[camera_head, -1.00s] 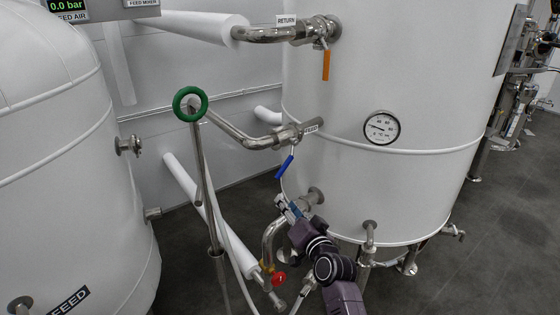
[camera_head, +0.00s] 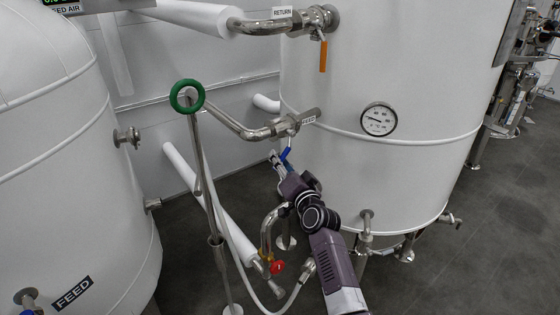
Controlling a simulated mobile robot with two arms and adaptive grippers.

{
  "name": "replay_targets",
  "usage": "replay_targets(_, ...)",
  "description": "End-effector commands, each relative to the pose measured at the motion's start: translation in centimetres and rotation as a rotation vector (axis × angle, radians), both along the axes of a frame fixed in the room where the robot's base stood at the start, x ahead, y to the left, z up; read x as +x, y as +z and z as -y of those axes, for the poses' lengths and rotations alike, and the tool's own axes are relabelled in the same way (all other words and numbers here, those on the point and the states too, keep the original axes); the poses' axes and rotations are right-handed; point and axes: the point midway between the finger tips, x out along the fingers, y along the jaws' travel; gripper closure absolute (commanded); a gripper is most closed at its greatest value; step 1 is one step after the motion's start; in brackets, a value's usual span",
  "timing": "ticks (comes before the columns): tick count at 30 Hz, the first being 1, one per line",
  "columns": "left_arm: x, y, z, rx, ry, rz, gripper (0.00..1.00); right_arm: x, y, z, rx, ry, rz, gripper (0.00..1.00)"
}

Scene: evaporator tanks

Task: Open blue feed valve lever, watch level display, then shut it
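The blue feed valve lever (camera_head: 286,153) hangs below the valve on the pipe marked FEED (camera_head: 308,120), at the side of the large white tank (camera_head: 400,70). My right gripper (camera_head: 276,157) is right at the lever, its fingertips beside or around it. Whether the fingers are open or shut on it is too small to tell. The arm hides part of the tank's lower wall. A cut-off display (camera_head: 55,3) is at the top left edge, its digits mostly out of view. A small blue part at the bottom left edge may be my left gripper, too little shows to tell.
An orange lever (camera_head: 323,55) hangs from the RETURN pipe (camera_head: 265,25) above. A green handwheel (camera_head: 187,96) on a tall stem stands left of the valve. A red-handled valve (camera_head: 277,266) and hose lie below. A round gauge (camera_head: 379,119) is on the tank.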

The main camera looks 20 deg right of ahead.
Motion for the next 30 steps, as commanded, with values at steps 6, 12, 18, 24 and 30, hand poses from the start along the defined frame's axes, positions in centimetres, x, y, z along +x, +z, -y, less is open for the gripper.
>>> replay_targets(6,-0.04,0.01,0.04,-0.001,0.000,-0.001,0.71,0.19,-0.01,-0.01,0.000,0.000,0.000,0.71)
replay_targets(12,-0.06,0.00,0.24,-0.003,0.000,-0.001,0.71,0.18,-0.01,-0.01,0.000,0.000,0.000,0.80)
replay_targets(18,-0.09,0.00,0.46,-0.005,0.000,-0.001,0.71,0.17,-0.02,-0.01,0.000,0.000,0.000,1.00)
replay_targets(24,-0.09,0.00,0.48,-0.006,-0.002,-0.001,0.71,0.17,-0.04,-0.01,0.000,0.000,0.000,1.00)
replay_targets(30,-0.10,-0.15,0.48,-0.006,-0.002,-0.001,0.71,0.17,-0.15,0.01,-0.004,0.000,0.000,1.00)
